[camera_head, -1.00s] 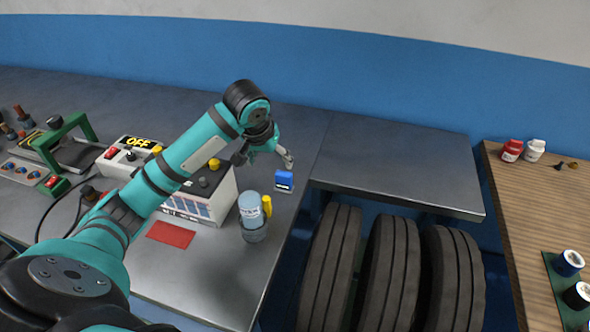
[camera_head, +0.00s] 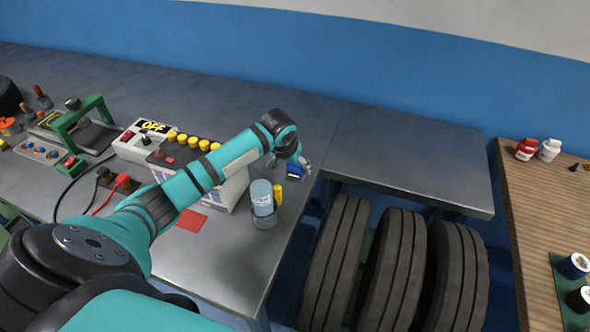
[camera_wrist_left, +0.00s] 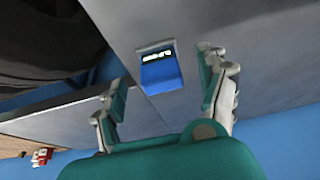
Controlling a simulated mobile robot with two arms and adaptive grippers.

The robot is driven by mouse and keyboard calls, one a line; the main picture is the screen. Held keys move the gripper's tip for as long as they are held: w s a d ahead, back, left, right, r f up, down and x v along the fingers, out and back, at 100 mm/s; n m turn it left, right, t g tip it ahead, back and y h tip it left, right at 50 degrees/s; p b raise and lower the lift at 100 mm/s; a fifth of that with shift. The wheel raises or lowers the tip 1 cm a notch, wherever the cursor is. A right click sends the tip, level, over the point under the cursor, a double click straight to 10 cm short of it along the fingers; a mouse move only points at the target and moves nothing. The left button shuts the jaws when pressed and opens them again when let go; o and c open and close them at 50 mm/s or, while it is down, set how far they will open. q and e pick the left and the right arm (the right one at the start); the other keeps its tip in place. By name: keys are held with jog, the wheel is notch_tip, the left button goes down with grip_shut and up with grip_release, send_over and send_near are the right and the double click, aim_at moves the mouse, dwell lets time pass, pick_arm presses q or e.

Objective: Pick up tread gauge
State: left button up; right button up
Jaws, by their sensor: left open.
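The tread gauge, a small blue block with a digital readout (camera_head: 295,172), sits near the right front edge of the grey metal bench. My left gripper (camera_head: 299,165) is at it and partly covers it. In the left wrist view the gauge (camera_wrist_left: 161,72) shows its blue face and lit display ahead of the fingers. The open left gripper (camera_wrist_left: 163,86) has one finger on each side of the gauge's line, with gaps between. Contact with the gauge does not show. My right gripper is not in view.
Several tyres (camera_head: 395,265) stand below the bench shelf (camera_head: 410,160), which is bare.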

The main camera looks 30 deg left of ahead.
aim_at(295, 169)
pick_arm(q)
jog(key=x, duration=0.4)
jog(key=shift+w+f+p, duration=0.1)
jog(key=shift+w+p, duration=0.3)
jog(key=shift+w, duration=0.05)
jog(key=shift+a, duration=0.1)
jog(key=c, duration=1.3)
